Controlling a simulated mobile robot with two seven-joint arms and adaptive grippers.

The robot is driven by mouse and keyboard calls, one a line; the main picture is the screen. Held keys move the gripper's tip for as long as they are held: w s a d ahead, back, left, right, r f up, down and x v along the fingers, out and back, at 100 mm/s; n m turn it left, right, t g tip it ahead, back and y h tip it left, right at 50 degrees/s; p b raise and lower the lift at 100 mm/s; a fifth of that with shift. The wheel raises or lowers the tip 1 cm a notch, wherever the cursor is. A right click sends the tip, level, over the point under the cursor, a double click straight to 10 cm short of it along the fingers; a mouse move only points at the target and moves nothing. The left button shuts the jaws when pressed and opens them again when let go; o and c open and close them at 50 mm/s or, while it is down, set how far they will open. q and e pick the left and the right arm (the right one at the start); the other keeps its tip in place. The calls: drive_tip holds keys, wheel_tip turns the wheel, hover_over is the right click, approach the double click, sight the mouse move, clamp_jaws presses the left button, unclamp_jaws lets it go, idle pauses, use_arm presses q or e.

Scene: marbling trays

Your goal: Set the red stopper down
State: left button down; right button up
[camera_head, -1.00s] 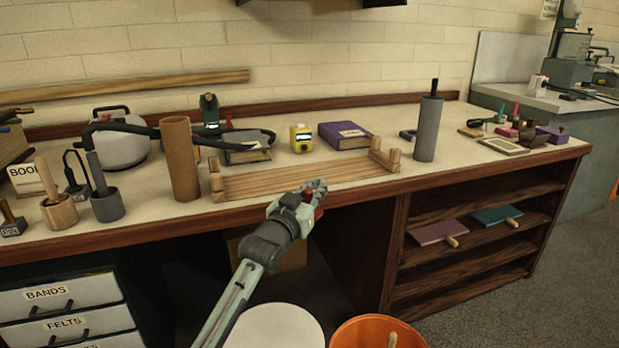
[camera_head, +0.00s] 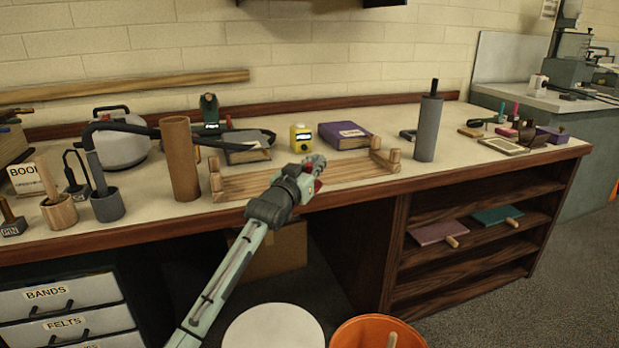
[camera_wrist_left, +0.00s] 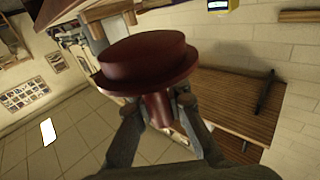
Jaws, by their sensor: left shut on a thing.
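The red stopper (camera_wrist_left: 148,62) fills the middle of the left wrist view, with a wide round head, a flange and a narrower stem. My left gripper (camera_wrist_left: 160,112) is shut on the stem. In the head view my left gripper (camera_head: 314,166) is over the wooden rack at the bench's front. Only a small red part of the stopper (camera_head: 318,185) shows there, mostly hidden by the gripper. I cannot tell how high it is held above the rack. My right gripper is in neither view.
The slatted wooden rack (camera_head: 245,186) lies along the bench front. A brown tube (camera_head: 180,160) stands at its left, a grey roller (camera_head: 428,130) at its right. A yellow device (camera_head: 300,138) and purple book (camera_head: 345,135) stand behind. Bare benchtop (camera_head: 470,150) lies right of the roller.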

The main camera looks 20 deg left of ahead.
use_arm(q)
drive_tip(key=w+a+r+b, duration=0.2)
drive_tip(key=w+a+r, duration=0.1)
drive_tip(key=w, duration=0.4)
drive_tip(key=w+a+r+b, duration=0.3)
drive_tip(key=w, duration=0.4)
drive_tip(key=shift+w+a, duration=0.2)
drive_tip(key=shift+a, duration=0.05)
idle(0.6)
drive_tip(key=shift+f, duration=0.1)
wheel_tip(320, 180, down, 4)
drive_tip(key=shift+r+b, duration=0.1)
drive_tip(key=shift+b, duration=1.05)
